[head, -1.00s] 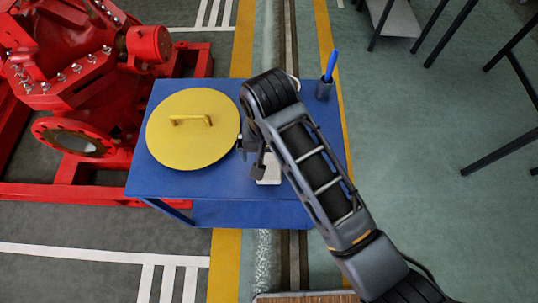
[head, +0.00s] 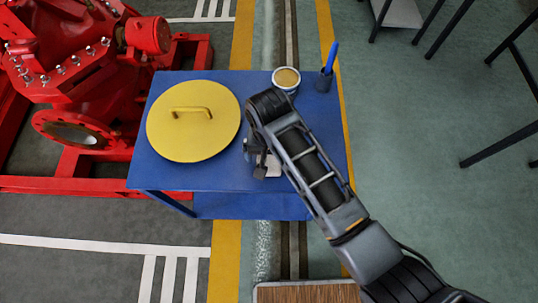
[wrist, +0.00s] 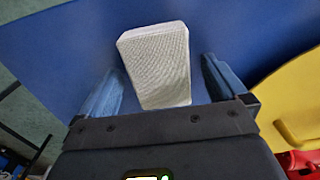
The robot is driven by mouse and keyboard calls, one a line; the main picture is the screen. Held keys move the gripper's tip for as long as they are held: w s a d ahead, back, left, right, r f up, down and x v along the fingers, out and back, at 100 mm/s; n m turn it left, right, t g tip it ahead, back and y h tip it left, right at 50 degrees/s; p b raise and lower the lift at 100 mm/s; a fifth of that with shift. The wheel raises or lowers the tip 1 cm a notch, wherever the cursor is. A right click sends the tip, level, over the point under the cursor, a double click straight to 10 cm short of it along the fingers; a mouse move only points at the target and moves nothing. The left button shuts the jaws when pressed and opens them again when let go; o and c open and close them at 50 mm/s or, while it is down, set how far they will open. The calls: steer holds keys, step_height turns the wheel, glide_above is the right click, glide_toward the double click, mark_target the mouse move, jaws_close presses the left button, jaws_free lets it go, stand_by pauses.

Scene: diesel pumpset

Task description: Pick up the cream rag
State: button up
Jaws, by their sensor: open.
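The cream rag (wrist: 157,62) is a pale, woven, roughly rectangular pad lying on the blue table (head: 180,178). In the wrist view it lies between the two fingers of my gripper (wrist: 163,82), which are open and apart from it on both sides. In the head view only a pale part of the rag (head: 273,168) shows beside my gripper (head: 255,158); my arm hides the rest. The height of the fingers above the table is hard to tell.
A yellow round lid with a handle (head: 205,140) lies left of my gripper. A cup with tan contents (head: 286,78) and a dark holder with a blue pen (head: 324,80) stand at the back. Red machinery (head: 75,95) stands at the left.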

steer(key=shift+c, duration=0.5)
steer(key=c, duration=1)
steer(key=shift+c, duration=0.2)
steer(key=shift+r, duration=0.5)
steer(key=r, duration=0.3)
steer(key=shift+d+r, duration=0.3)
steer(key=shift+d, duration=0.1)
steer(key=s+d+r, duration=0.2)
steer(key=d+r, duration=0.4)
steer(key=d, duration=0.4)
steer(key=shift+s+d+r, duration=0.25)
steer(key=shift+s+d, duration=0.05)
steer(key=shift+s, duration=0.05)
